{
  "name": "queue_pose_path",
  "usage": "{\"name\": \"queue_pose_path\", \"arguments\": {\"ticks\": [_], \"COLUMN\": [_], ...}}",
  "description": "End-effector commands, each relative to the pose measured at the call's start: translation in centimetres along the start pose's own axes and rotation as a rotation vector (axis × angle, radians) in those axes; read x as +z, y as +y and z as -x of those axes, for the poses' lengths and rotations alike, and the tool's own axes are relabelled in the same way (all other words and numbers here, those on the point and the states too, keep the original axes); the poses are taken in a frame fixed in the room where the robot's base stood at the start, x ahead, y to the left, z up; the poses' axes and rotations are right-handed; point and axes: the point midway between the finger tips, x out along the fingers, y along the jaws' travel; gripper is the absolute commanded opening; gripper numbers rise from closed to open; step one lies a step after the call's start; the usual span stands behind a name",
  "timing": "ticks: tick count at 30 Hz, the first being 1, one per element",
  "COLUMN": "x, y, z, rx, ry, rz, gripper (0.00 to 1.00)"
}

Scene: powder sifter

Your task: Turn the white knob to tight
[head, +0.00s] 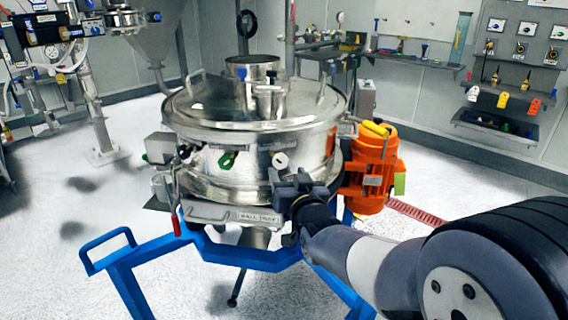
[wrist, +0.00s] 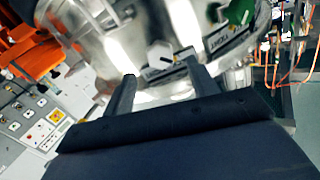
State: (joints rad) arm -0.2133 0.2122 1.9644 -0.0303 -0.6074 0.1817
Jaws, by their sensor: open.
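The white knob (head: 280,160) sits on the front wall of the round steel sifter (head: 215,165), left of the orange motor. My gripper (head: 288,180) is close in front of the sifter wall, just below the knob in the head view. In the wrist view my gripper (wrist: 160,68) is open, with one finger on each side and nothing held. Whether a finger touches the knob I cannot tell.
An orange motor (head: 368,172) with a yellow top stands right of my gripper. A green knob (head: 228,160) is on the sifter wall to the left. A steel handle and a label plate lie below. The blue frame (head: 130,262) stands on open white floor.

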Motion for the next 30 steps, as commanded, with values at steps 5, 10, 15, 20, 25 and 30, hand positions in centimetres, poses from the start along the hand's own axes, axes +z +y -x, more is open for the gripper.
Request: {"name": "queue_pose_path", "arguments": {"ticks": [5, 10, 15, 20, 25, 30], "x": [0.1, 0.0, 0.1, 0.0, 0.0, 0.0], "y": [0.0, 0.0, 0.0, 0.0, 0.0, 0.0], "z": [-2.9, -4.6, -5.3, -5.3, -5.3, -5.3], "rx": [0.0, 0.0, 0.0, 0.0, 0.0, 0.0], "ry": [-0.002, -0.002, -0.002, -0.002, -0.002, -0.002], "rz": [0.0, 0.0, 0.0, 0.0, 0.0, 0.0], "gripper": [0.55, 0.55, 0.55, 0.55, 0.48, 0.34]}}
